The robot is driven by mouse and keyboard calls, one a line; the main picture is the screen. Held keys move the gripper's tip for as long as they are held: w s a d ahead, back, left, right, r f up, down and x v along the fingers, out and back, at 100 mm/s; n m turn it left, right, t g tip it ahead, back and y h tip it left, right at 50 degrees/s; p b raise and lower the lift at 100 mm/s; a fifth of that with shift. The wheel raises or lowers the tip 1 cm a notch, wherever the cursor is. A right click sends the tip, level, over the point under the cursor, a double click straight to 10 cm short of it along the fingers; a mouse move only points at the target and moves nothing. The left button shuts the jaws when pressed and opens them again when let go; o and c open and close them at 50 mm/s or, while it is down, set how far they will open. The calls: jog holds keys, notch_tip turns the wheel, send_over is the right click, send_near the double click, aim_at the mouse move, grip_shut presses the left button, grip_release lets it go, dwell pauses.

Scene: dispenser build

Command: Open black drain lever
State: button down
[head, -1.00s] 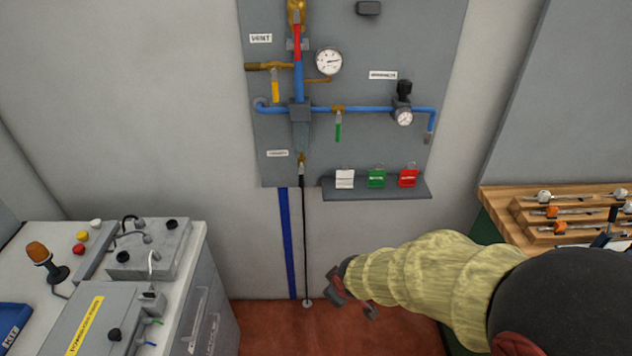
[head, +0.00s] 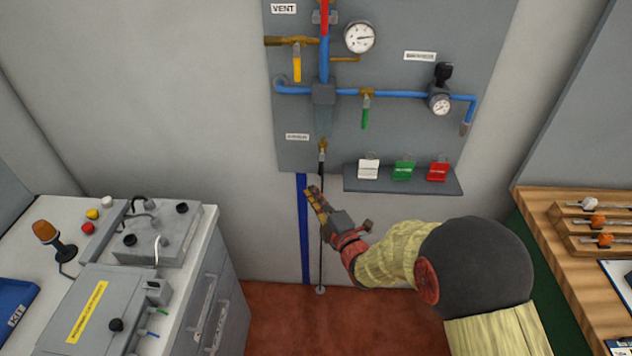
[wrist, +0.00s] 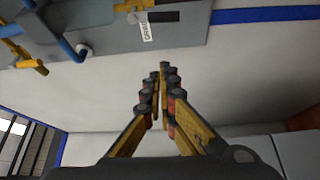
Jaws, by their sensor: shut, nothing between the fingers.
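The black drain lever (head: 321,166) hangs straight down from a brass valve (head: 323,146) at the bottom of the grey wall panel, beside a small label. In the wrist view the lever (wrist: 163,17) shows as a short black bar at the top, next to the printed label and brass fitting. My gripper (head: 311,190) is shut and empty. Its fingertips are just below the lever and a little to its left in the head view, apparently apart from it. The fingers (wrist: 164,68) meet in front of bare wall in the wrist view.
A yellow vent lever (head: 297,66) and a green lever (head: 365,112) hang higher on the panel. A shelf (head: 400,186) with white, green and red tags juts out right of the drain. A grey bench (head: 205,270) stands left, a wooden-topped bench (head: 545,260) right.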

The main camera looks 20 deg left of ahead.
aim_at(321, 162)
jog(key=b+x, duration=0.2)
jog(key=x, duration=0.7)
jog(key=d, duration=0.1)
jog(key=w+d+b, duration=0.1)
jog(key=d, duration=0.1)
jog(key=shift+w+d+f, duration=0.1)
jog(key=shift+w+d, duration=0.15)
jog(key=shift+w, duration=0.15)
jog(key=shift+w+d+f+n+b, duration=0.15)
jog(key=shift+w+d+n+b, duration=0.1)
jog(key=shift+d+n+b, duration=0.25)
